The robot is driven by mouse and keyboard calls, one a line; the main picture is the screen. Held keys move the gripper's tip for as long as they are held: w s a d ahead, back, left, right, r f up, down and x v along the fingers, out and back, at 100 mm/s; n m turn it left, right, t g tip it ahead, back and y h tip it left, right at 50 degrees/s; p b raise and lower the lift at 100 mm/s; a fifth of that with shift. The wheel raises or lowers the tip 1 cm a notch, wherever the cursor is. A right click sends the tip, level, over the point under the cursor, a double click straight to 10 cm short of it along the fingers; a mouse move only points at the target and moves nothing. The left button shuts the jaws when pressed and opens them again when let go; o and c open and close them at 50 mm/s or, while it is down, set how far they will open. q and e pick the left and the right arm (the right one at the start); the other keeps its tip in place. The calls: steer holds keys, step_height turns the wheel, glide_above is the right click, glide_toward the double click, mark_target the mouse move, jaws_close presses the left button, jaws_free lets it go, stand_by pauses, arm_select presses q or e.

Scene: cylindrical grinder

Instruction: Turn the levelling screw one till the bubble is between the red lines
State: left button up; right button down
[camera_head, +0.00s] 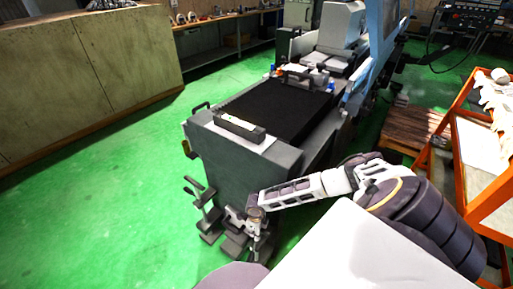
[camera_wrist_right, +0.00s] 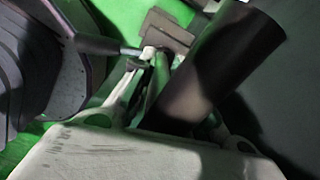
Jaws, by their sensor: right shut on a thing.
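The bubble and red lines are too small to make out. Several dark levelling screws and feet stand at the grinder's base, one with a lever-like handle (camera_head: 199,190) at the left. My right gripper (camera_head: 254,214) is low at the base's front right corner, shut on levelling screw one. In the right wrist view the gripper (camera_wrist_right: 155,58) closes around a part beside a dark cylinder (camera_wrist_right: 222,65), which hides much of the grip. My left gripper is out of view.
A wooden cabinet (camera_head: 80,80) lines the left. The green floor between cabinet and grinder is clear.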

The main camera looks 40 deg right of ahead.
steer(key=shift+w+r, duration=0.15)
steer(key=shift+w, duration=0.1)
steer(key=c, duration=1.4)
jaws_free()
steer(key=shift+o, duration=0.4)
steer(key=shift+s, duration=0.15)
steer(key=shift+r, duration=5.9)
